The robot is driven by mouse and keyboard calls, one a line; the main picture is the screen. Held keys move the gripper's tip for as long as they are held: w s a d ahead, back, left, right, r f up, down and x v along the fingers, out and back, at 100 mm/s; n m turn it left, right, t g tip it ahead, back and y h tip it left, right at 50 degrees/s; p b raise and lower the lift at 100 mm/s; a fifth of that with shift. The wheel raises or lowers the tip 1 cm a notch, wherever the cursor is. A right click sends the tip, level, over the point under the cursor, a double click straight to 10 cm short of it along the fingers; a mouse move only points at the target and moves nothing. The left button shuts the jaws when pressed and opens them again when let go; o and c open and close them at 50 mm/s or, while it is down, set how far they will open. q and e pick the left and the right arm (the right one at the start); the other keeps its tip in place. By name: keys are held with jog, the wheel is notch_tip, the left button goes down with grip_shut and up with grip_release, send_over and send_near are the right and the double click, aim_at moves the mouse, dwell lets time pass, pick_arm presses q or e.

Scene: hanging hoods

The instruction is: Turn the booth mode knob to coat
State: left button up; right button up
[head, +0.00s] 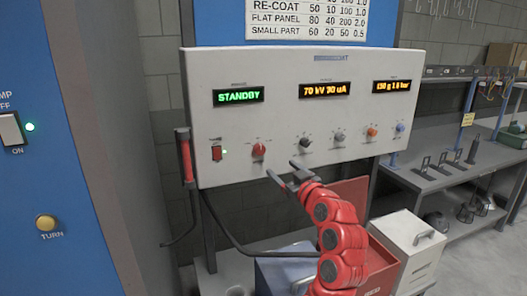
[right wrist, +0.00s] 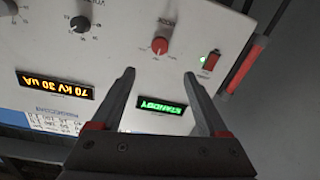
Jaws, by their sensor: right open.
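The booth mode knob (head: 259,150) is a small red knob at the lower left of the white control panel (head: 230,75). The green display (head: 238,96) above it reads STANDBY. In the right wrist view, which is upside down, the red knob (right wrist: 160,45) shows with a label beside it; its exact pointer angle is too small to tell. My right gripper (head: 281,169) is open and empty, just below and right of the knob in the head view. In the right wrist view its two fingers (right wrist: 160,74) are spread, with the knob beyond their tips, apart from them. My left gripper is not in view.
Several other knobs, including a black one (head: 306,143) and an orange one (head: 372,132), run to the right. A red switch (head: 216,153) sits left of the mode knob. A red-handled tool (head: 185,157) hangs at the panel's left edge. Boxes stand below.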

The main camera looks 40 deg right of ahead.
aim_at(261, 150)
jog(key=w+p, duration=0.1)
jog(key=w, duration=0.3)
jog(key=w+d+p, duration=0.1)
jog(key=w, duration=0.4)
jog(key=w+d+p, duration=0.1)
jog(key=w+p, duration=0.1)
jog(key=w, duration=0.2)
jog(key=shift+w+d, duration=0.2)
jog(key=shift+w, duration=0.05)
grip_shut()
